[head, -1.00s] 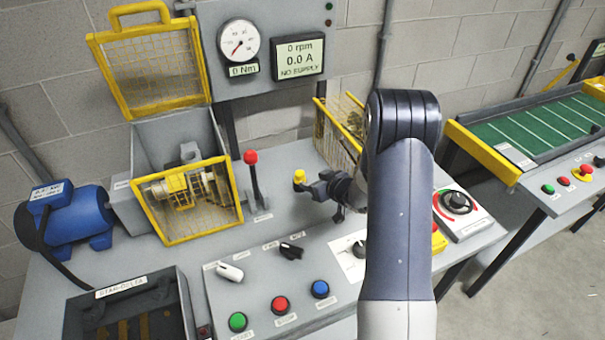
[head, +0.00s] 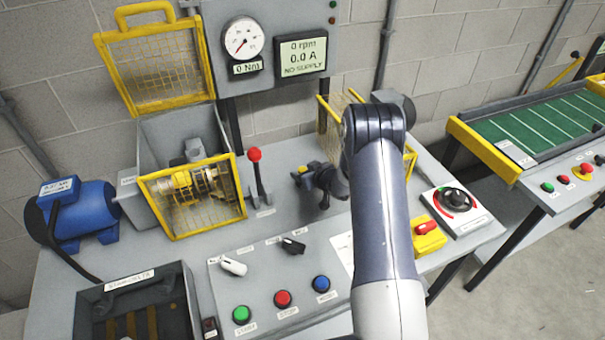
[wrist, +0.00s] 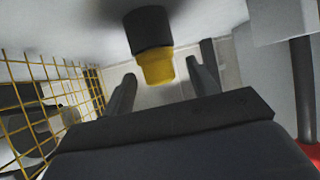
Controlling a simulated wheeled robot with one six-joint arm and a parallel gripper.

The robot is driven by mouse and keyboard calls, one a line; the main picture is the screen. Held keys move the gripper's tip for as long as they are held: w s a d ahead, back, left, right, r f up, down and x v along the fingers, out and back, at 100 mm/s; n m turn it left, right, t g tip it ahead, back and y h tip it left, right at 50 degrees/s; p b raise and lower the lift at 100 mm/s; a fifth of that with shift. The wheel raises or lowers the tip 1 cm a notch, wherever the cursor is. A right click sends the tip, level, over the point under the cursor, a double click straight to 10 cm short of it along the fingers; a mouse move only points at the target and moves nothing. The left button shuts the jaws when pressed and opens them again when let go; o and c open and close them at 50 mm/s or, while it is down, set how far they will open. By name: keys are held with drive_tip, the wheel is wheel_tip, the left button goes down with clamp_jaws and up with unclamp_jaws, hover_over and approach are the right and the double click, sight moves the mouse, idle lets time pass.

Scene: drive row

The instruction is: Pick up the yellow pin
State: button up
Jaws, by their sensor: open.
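The yellow pin is small, with a yellow head (wrist: 157,69) and a dark collar, near the top middle of the wrist view. In the head view a bit of its yellow (head: 307,168) shows at my gripper, the rest hidden behind it. My gripper (head: 303,178) is low over the grey bench, right of the red-knobbed lever. In the wrist view my gripper (wrist: 163,85) is open, one finger on each side of the yellow head. Gaps show on both sides, and I see no contact.
The red-knobbed lever (head: 255,165) and a yellow mesh guard (head: 192,203) stand left of my gripper. Another yellow mesh guard (head: 328,128) stands behind my arm. A panel with coloured buttons (head: 283,298) lies in front. A red switch on yellow (head: 427,232) is at right.

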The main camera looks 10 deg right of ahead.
drive_tip(key=c, duration=1.1)
